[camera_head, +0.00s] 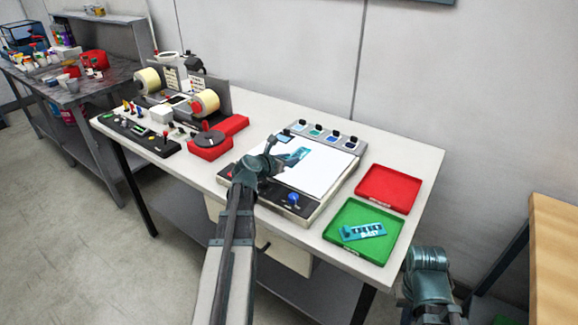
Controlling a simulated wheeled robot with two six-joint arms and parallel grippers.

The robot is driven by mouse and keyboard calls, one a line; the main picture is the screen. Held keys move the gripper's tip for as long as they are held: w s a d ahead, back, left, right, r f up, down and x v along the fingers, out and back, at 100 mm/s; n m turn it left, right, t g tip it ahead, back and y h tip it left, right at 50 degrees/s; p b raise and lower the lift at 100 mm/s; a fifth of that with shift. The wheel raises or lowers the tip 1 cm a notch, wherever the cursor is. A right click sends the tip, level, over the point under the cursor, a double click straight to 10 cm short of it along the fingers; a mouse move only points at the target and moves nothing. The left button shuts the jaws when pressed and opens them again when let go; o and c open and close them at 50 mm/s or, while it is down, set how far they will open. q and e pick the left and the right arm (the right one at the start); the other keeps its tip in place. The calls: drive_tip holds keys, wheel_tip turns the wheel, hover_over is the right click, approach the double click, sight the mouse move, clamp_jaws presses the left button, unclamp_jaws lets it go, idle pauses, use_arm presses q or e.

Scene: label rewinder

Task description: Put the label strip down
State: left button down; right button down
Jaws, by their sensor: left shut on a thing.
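My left gripper (277,150) is over the white panel (312,172) of the station in the middle of the table. It is shut on a teal label strip (297,156), which shows just right of the fingertips. I cannot tell whether the strip touches the panel. Another teal strip with dark and pale markings (362,231) lies in the green tray (356,250) at the front right. My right gripper (428,262) is at the lower right, off the table's right corner; its fingers are not clear.
A red tray (388,189) lies behind the green one and looks empty. A rewinder with pale rolls (207,102) stands at the back left. A control box with several knobs (130,128) is in front of it. A wooden-topped surface (552,255) is at the right edge.

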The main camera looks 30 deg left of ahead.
use_arm(q)
drive_tip(key=shift+f, duration=0.15)
drive_tip(key=shift+f, duration=0.2)
drive_tip(key=c, duration=0.6)
unclamp_jaws()
drive_tip(key=shift+r, duration=0.2)
